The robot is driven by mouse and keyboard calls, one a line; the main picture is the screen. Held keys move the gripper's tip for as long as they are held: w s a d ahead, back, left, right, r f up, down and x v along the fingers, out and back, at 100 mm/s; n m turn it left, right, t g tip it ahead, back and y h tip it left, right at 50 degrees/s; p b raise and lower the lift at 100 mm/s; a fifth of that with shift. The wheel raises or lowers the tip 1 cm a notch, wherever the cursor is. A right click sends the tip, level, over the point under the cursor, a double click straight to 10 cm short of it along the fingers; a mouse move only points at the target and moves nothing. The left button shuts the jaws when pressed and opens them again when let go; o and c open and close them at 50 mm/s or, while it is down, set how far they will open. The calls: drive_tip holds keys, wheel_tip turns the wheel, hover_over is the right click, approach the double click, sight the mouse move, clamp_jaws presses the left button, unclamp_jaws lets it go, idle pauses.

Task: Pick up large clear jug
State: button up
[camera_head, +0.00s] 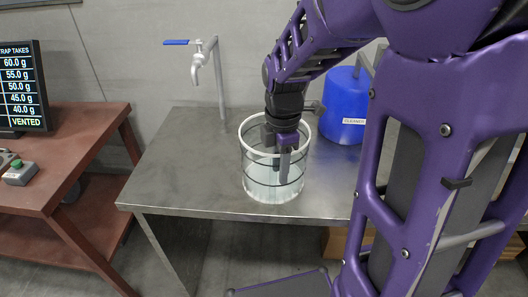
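The large clear jug (258,185) stands upright on the metal table. It is a see-through cylinder with a pale rim and dark bands round it. My gripper (283,158) points down at the jug, overlapping its rim and upper wall in the picture. One grey finger shows against the jug's wall; the other finger is not clear. I cannot tell whether the fingers are inside the jug, in front of it or around its wall, or whether they touch it. My gripper and wrist hide part of the rim.
The metal table (190,165) is clear left of the jug. A tap with a blue handle (199,62) stands behind it. A blue container (343,108) labelled "CLEANED" stands behind right, partly hidden by my arm. A red-brown bench (85,150) with a display (22,88) is at left.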

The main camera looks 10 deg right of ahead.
wheel_tip(320, 180, down, 4)
drive_tip(key=shift+r+b, duration=0.15)
drive_tip(key=shift+b, duration=1)
drive_tip(key=shift+r, duration=0.1)
clamp_jaws()
idle(0.3)
